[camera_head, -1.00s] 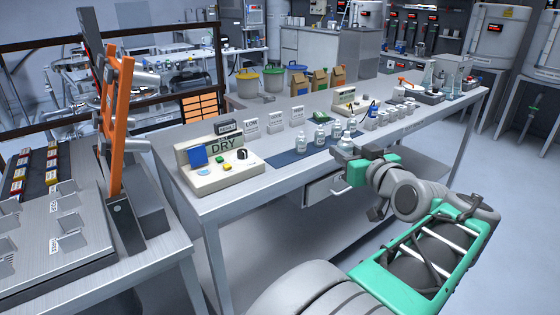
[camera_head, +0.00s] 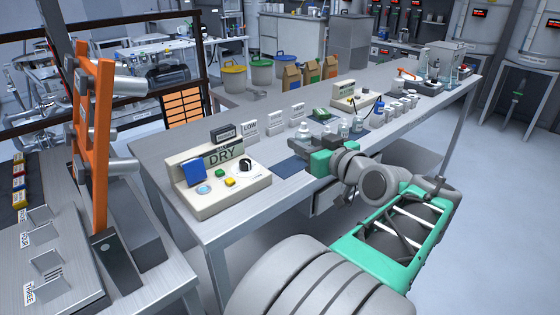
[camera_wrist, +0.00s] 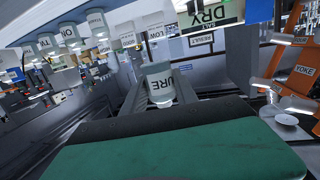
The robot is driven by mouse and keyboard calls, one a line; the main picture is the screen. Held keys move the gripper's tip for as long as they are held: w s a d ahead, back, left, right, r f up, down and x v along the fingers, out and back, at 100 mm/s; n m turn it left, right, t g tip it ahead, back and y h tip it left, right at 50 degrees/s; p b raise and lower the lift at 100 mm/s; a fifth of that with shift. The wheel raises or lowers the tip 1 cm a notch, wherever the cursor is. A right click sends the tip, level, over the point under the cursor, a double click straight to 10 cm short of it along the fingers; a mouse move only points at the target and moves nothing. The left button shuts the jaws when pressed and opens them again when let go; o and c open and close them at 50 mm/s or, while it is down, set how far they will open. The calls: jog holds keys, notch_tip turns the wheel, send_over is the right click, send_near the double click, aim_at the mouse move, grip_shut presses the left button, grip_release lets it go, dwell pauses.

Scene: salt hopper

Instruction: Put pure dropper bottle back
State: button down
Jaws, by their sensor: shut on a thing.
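My gripper (camera_head: 309,150) is over the front edge of the bench, shut on the pure dropper bottle. In the wrist view the bottle (camera_wrist: 161,84) is between the jaws, a small pale bottle with a label partly hidden and reading "URE". In the head view a small bottle (camera_head: 303,132) shows just behind the jaws and seems to be the held one; its base is hidden. Other similar bottles (camera_head: 357,126) stand to the right, partly behind my gripper. The blue mat (camera_head: 290,167) lies left of and below my gripper, mostly hidden.
A beige panel (camera_head: 222,193) marked "DRY" stands at the left end of the bench. Behind the bottles stand white cards, one reading "LOW" (camera_head: 250,128). A second beige device (camera_head: 355,101) is farther back. An orange upright (camera_head: 97,150) rises on the left table.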

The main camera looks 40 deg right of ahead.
jog(key=w+d+f, duration=0.4)
jog(key=w+f, duration=0.1)
jog(key=w, duration=0.3)
send_over(287, 168)
notch_tip(287, 168, down, 4)
jog(key=shift+s+f, duration=0.15)
jog(key=shift+f, duration=0.1)
notch_tip(287, 168, down, 3)
jog(key=shift+f, duration=0.15)
jog(key=shift+f, duration=0.1)
jog(key=c, duration=0.9)
grip_release()
jog(key=shift+c, duration=0.2)
